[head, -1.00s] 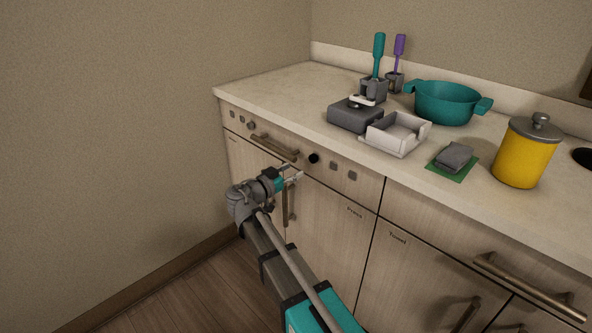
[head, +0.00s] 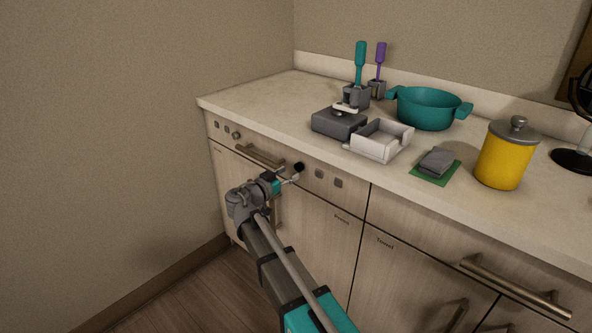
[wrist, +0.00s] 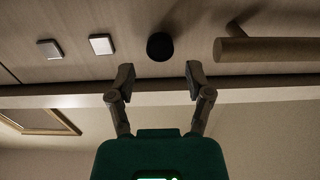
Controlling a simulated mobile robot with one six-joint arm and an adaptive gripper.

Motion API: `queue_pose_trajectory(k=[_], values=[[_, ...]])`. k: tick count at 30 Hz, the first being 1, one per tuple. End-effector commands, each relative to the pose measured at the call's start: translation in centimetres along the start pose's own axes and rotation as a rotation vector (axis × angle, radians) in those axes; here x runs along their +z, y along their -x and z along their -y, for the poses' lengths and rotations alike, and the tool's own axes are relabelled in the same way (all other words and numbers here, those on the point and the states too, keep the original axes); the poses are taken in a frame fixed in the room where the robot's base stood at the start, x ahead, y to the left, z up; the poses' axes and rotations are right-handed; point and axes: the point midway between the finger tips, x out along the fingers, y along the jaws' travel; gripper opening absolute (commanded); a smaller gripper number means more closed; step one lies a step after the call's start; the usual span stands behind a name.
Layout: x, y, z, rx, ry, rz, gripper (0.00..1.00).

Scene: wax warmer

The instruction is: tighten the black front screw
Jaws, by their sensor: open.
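The black front screw (head: 299,167) is a small round black knob on the drawer front below the counter edge. In the wrist view the black screw (wrist: 160,47) shows as a dark disc just beyond the fingertips and roughly centred between them. My gripper (head: 289,178) is close to the drawer front, beside and slightly below the screw in the head view. It also shows in the wrist view (wrist: 158,76), open, with nothing between its fingers. I cannot tell the exact gap between fingertips and screw.
A bar handle (wrist: 275,50) sticks out beside the screw. Two square plates (head: 329,178) are on the screw's other side. On the counter (head: 265,100) stand a grey warmer (head: 338,124), a white tray (head: 359,150), a teal pot (head: 428,110) and a yellow canister (head: 504,158).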

Motion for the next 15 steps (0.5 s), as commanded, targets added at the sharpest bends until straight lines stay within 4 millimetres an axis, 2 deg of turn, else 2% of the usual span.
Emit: queue_pose_trajectory(k=[15], values=[[0.0,-2.9,0.0,0.0,-0.001,0.0,0.66]])
